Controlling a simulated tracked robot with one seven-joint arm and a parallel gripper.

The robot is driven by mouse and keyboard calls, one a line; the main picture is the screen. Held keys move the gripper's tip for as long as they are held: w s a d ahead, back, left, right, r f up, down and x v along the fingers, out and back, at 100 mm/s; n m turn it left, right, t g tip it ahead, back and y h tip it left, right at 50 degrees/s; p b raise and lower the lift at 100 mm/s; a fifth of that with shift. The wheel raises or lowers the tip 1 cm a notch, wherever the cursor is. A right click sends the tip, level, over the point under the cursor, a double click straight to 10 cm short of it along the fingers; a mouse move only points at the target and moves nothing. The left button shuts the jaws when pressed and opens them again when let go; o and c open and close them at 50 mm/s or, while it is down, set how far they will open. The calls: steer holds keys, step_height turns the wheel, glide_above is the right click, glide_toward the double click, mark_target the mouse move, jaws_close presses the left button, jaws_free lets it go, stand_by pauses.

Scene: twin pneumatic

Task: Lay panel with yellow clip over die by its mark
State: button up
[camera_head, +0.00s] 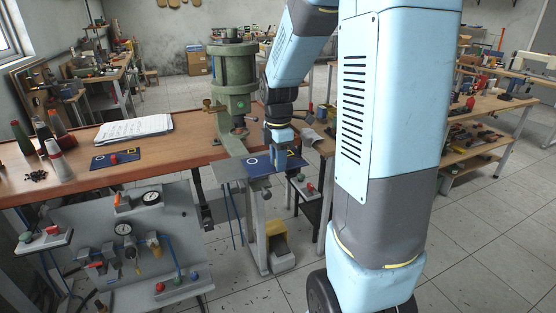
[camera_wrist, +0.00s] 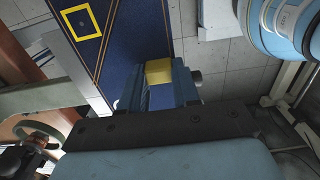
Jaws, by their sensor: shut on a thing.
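My gripper (camera_head: 288,160) is shut on the yellow clip (camera_wrist: 159,72) of a dark blue panel (camera_wrist: 135,35). In the wrist view the panel runs up from the fingers, with a yellow square mark (camera_wrist: 80,22) and a thin yellow line on it. The fingers partly hide the panel, and I cannot make out the die.
The green press (camera_head: 233,85) stands close behind my gripper. A second blue panel (camera_head: 97,165) with a red clip lies on the wooden bench (camera_head: 175,150), near a paper stack (camera_head: 134,129) and several cones. A gauge board (camera_head: 150,235) hangs at the bench front.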

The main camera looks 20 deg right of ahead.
steer(key=shift+f, duration=0.2)
steer(key=o, duration=1.1)
step_height(320, 180, up, 14)
steer(key=s+a+m+t, duration=0.1)
steer(key=s+m+t, duration=0.1)
steer(key=s+m, duration=0.4)
steer(key=s+a+r+m+t, duration=0.1)
steer(key=s+a+m, duration=0.1)
steer(key=s+m, duration=0.4)
steer(key=s+a+r+m+t, duration=0.1)
steer(key=s+a+m+t, duration=0.1)
steer(key=s+m, duration=0.3)
steer(key=shift+s+a+m+t, duration=0.15)
steer(key=shift+s+m, duration=0.05)
steer(key=shift+s, duration=0.4)
steer(key=shift+s+a+m+t, duration=0.1)
steer(key=shift+s+m+t, duration=0.1)
steer(key=shift+s, duration=0.35)
